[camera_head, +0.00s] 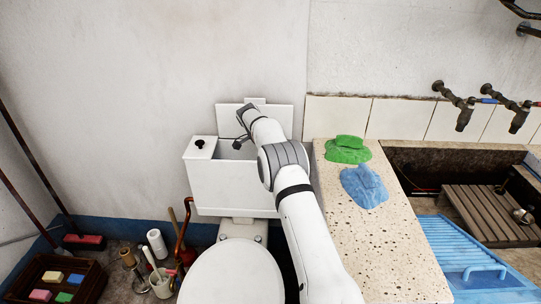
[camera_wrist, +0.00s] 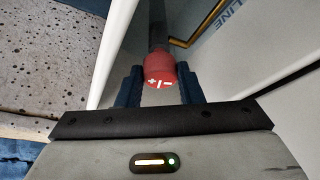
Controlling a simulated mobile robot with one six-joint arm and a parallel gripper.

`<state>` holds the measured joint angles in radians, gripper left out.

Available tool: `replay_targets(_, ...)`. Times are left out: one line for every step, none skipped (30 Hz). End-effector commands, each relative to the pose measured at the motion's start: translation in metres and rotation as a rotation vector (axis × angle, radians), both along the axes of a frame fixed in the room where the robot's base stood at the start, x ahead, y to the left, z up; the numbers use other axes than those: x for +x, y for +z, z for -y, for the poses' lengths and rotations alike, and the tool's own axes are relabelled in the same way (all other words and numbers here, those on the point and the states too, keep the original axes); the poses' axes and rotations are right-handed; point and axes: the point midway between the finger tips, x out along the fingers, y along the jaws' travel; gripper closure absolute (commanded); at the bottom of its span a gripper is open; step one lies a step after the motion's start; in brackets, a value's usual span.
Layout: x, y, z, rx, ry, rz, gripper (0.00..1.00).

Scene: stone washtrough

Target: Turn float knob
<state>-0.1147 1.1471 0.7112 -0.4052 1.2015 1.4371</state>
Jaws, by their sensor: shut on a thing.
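The float knob (camera_wrist: 160,69) is a red rounded knob with white plus and minus marks, seen in the wrist view at the end of a dark rod. My gripper (camera_wrist: 160,88) has its two dark fingers shut on the knob, one on each side. In the head view, my gripper end reaches into the open white toilet tank (camera_head: 208,180). The knob and fingertips are hidden there by my arm and the tank. Inside the tank, a brass-coloured bent rod (camera_wrist: 183,42) runs beside the knob, near the wall with a printed line mark.
A speckled stone counter (camera_head: 378,245) with green (camera_head: 347,149) and blue (camera_head: 363,185) cloths stands right of the tank. The tank lid (camera_head: 228,117) stands upright behind the tank. The closed toilet seat (camera_head: 232,274) is in front. Brushes and a crate (camera_head: 88,288) are at the left.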

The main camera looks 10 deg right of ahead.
Motion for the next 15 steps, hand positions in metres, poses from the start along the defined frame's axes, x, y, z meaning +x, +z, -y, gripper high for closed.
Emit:
replay_targets(-0.0013,-0.0012,0.0030,-0.002,-0.005,-0.006,0.89)
replay_targets(-0.0013,-0.0012,0.0030,-0.002,-0.006,-0.006,0.89)
replay_targets(-0.0013,-0.0013,0.0031,-0.003,-0.005,-0.007,0.89)
replay_targets(-0.0014,-0.0013,0.0033,-0.003,-0.005,-0.007,0.89)
replay_targets(-0.0014,-0.0014,0.0033,-0.003,-0.005,-0.007,0.89)
replay_targets(-0.0014,-0.0015,0.0034,-0.003,-0.005,-0.007,0.89)
replay_targets(-0.0015,-0.0016,0.0034,-0.003,-0.005,-0.007,0.89)
replay_targets(-0.0015,-0.0016,0.0034,-0.003,-0.005,-0.007,0.89)
replay_targets(-0.0016,-0.0017,0.0035,-0.003,-0.006,-0.008,0.89)
replay_targets(-0.0016,-0.0018,0.0035,-0.003,-0.006,-0.008,0.64)
replay_targets(-0.0016,-0.0018,0.0035,-0.003,-0.005,-0.007,0.62)
replay_targets(-0.0015,-0.0018,0.0033,-0.003,-0.004,-0.007,0.59)
replay_targets(-0.0014,-0.0017,0.0031,-0.003,-0.004,-0.006,0.56)
replay_targets(-0.0013,-0.0017,0.0029,-0.003,-0.004,-0.006,0.54)
replay_targets(-0.0012,-0.0016,0.0026,-0.002,-0.004,-0.006,0.50)
